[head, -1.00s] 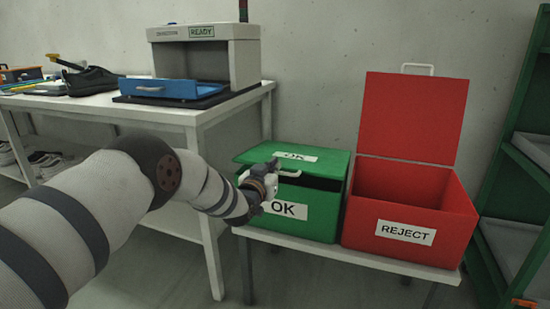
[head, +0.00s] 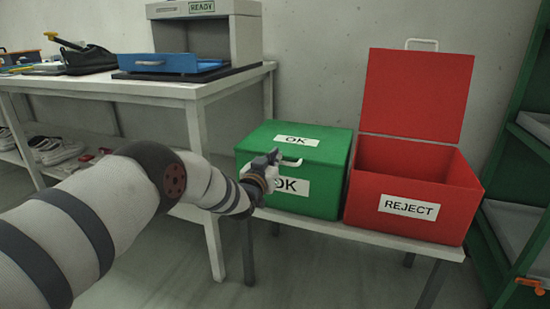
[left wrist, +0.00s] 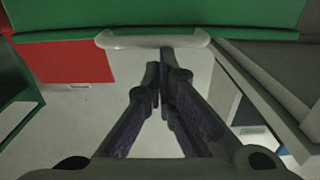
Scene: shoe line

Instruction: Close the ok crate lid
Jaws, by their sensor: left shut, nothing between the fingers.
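The green ok crate (head: 319,204) stands on a low bench, left of the red crate. Its lid (head: 325,143) lies flat over the box, with no dark gap showing. A pale handle (head: 291,162) sits at the lid's front edge. It also shows in the left wrist view (left wrist: 112,42), just beyond my fingertips. My left gripper (head: 276,157) is shut and empty at the crate's front, close to the handle. Whether it touches the handle I cannot tell. In the left wrist view the fingers (left wrist: 158,75) are together. My right gripper is not in view.
The red reject crate (head: 459,205) stands beside the green one with its lid (head: 415,95) open upright. A table (head: 160,90) with an inspection machine (head: 233,40) and a blue tray (head: 172,65) is at left. A green rack (head: 518,150) stands at right.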

